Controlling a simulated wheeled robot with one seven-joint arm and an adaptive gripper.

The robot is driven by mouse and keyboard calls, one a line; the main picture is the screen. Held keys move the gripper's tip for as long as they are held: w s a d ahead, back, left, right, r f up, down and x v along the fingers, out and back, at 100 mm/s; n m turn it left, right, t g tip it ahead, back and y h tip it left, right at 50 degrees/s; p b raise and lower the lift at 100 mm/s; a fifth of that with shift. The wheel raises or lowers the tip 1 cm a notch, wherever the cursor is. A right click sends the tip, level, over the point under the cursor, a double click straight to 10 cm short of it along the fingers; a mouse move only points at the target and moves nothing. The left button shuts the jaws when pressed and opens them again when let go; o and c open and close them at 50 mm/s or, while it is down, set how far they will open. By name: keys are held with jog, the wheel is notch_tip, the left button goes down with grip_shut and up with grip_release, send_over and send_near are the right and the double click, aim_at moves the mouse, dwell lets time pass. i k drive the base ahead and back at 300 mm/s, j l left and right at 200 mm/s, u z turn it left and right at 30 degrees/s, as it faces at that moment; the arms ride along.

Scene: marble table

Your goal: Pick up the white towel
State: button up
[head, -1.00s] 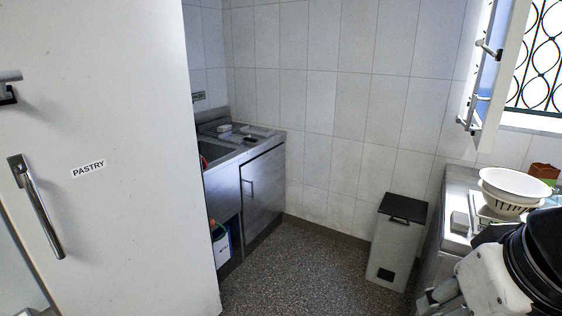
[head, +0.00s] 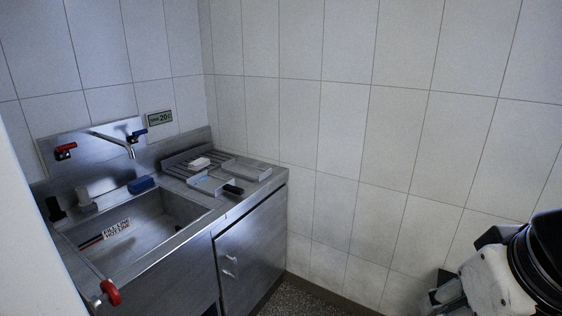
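I cannot make out a white towel for certain. A small white item (head: 199,163) lies on the ribbed drainboard beside the sink; whether it is cloth or a solid block I cannot tell. A pale, flat item (head: 208,182) lies in front of it, with a small dark object (head: 233,189) at its right. Part of my own arm, white and black, shows at the lower right. My gripper's fingers are not in view.
The steel sink (head: 140,225) has a blue block (head: 142,185) on its back rim and a wall tap (head: 115,143) above. A red-handled fitting (head: 110,292) is at its front. A cabinet door (head: 252,245) is below the drainboard. Dark speckled floor (head: 300,297) shows at right.

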aim_at(198, 164)
jog(key=i+l, duration=0.1)
jog(key=i, duration=2.05)
jog(key=i+u, duration=0.15)
jog(key=u, duration=0.3)
jog(key=i+u, duration=0.1)
jog(key=u, duration=0.4)
jog(key=i+u, duration=0.15)
jog(key=u, duration=0.3)
